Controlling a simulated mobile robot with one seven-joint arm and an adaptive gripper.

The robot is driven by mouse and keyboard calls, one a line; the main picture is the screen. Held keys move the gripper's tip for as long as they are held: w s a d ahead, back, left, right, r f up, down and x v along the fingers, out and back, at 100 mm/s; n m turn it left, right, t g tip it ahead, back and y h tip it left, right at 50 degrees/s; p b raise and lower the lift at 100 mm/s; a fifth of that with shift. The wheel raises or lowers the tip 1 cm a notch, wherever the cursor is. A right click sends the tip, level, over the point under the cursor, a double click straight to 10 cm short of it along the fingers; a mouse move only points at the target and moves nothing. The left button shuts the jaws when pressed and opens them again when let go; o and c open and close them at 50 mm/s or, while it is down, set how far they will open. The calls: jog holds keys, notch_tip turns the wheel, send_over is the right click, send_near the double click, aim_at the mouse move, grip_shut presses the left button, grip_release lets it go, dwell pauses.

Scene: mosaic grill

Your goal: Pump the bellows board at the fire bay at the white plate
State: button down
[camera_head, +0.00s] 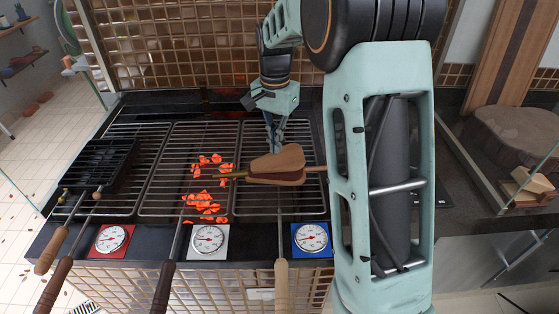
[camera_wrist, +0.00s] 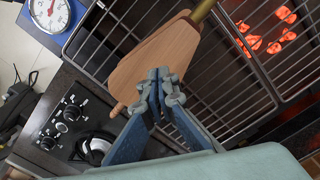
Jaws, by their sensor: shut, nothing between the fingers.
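The bellows (camera_head: 277,165) lies over the right-hand grill grate, its brass nozzle (camera_head: 230,174) pointing left toward the glowing coals (camera_head: 204,199) of the middle bay. Its wooden top board also shows in the wrist view (camera_wrist: 160,58). The white plate (camera_head: 208,241) with a round dial sits in front of the middle bay. My gripper (camera_head: 272,146) is shut and empty, fingers down at the far edge of the bellows. In the wrist view its fingertips (camera_wrist: 160,82) overlap the board; I cannot tell whether they touch it.
A red dial plate (camera_head: 111,240) stands left of the white one, a blue dial plate (camera_head: 311,238) right. Several long handles stick out over the front edge. A dark grill basket (camera_head: 100,165) lies on the left grate. A tiled wall stands behind.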

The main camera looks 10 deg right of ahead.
aim_at(276, 160)
jog(key=shift+f+b, duration=1.25)
jog(key=shift+f, duration=1)
jog(key=shift+r, duration=0.15)
jog(key=shift+a+r+p, duration=0.1)
jog(key=shift+r+p, duration=1.95)
jog(key=shift+r, duration=0.5)
notch_tip(276, 160, up, 6)
jog(key=p, duration=0.4)
jog(key=shift+p, duration=0.35)
